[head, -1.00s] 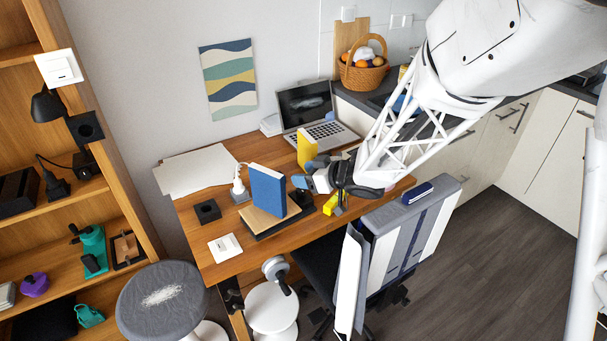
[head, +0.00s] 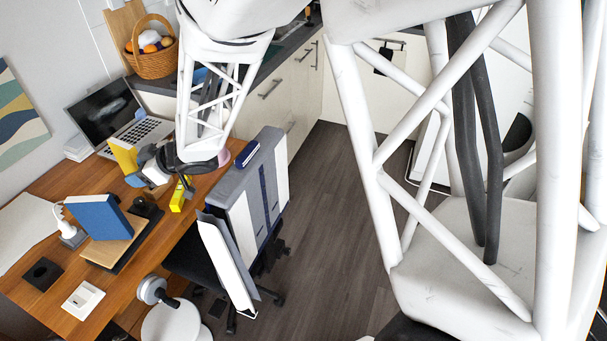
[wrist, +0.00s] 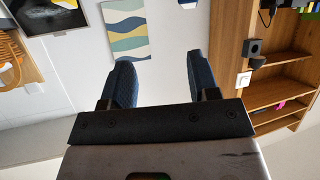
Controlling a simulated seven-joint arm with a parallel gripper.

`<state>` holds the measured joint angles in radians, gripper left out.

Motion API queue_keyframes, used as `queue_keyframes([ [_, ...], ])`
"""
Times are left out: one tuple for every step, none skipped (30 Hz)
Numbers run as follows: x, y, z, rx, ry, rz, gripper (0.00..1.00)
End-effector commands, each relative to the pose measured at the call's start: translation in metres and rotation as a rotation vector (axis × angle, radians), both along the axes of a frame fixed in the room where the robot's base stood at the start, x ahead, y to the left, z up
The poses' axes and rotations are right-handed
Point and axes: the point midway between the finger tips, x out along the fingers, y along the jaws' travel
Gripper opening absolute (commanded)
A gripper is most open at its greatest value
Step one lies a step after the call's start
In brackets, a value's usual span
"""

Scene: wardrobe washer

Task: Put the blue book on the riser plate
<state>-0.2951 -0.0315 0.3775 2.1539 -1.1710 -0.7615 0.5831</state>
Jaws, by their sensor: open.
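The blue book (head: 98,217) stands upright, slightly turned, on a tan wooden plate (head: 113,250) with a dark edge, which looks like the riser plate. They are on the wooden desk in the head view. My gripper (head: 138,178) is up and to the right of the book in that view, apart from it, next to a yellow book (head: 122,157). In the wrist view my gripper (wrist: 158,75) has its two dark fingers spread, with nothing between them. The blue book does not show in the wrist view.
A laptop (head: 140,130) stands behind the gripper. A yellow block (head: 177,197) and a dark round object (head: 146,208) lie near it. A white plug (head: 70,234), a black square (head: 42,273) and a white socket plate (head: 83,300) are left and in front of the book.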

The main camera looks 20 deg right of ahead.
Motion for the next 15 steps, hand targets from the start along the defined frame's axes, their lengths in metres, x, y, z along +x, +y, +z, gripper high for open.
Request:
queue_keyframes([
  [0.003, -0.012, 0.011, -0.018, -0.016, -0.049, 0.55],
  [0.004, -0.02, 0.017, -0.032, -0.023, -0.082, 0.55],
  [0.007, -0.032, 0.024, -0.05, -0.033, -0.129, 0.55],
  [0.008, -0.041, 0.03, -0.066, -0.038, -0.167, 0.55],
  [0.008, -0.051, 0.036, -0.082, -0.043, -0.205, 0.55],
  [0.009, -0.065, 0.043, -0.106, -0.047, -0.259, 0.55],
  [0.008, -0.076, 0.049, -0.122, -0.048, -0.299, 0.55],
  [0.007, -0.087, 0.054, -0.14, -0.048, -0.339, 0.55],
  [0.005, -0.102, 0.061, -0.163, -0.044, -0.393, 0.55],
  [0.003, -0.113, 0.066, -0.181, -0.039, -0.432, 0.55],
  [0.0, -0.124, 0.07, -0.196, -0.033, -0.471, 0.55],
  [-0.005, -0.139, 0.076, -0.219, -0.023, -0.521, 0.55],
  [-0.009, -0.15, 0.08, -0.233, -0.013, -0.558, 0.55],
  [-0.014, -0.16, 0.083, -0.249, -0.001, -0.593, 0.55],
  [-0.021, -0.175, 0.088, -0.269, 0.015, -0.64, 0.55],
])
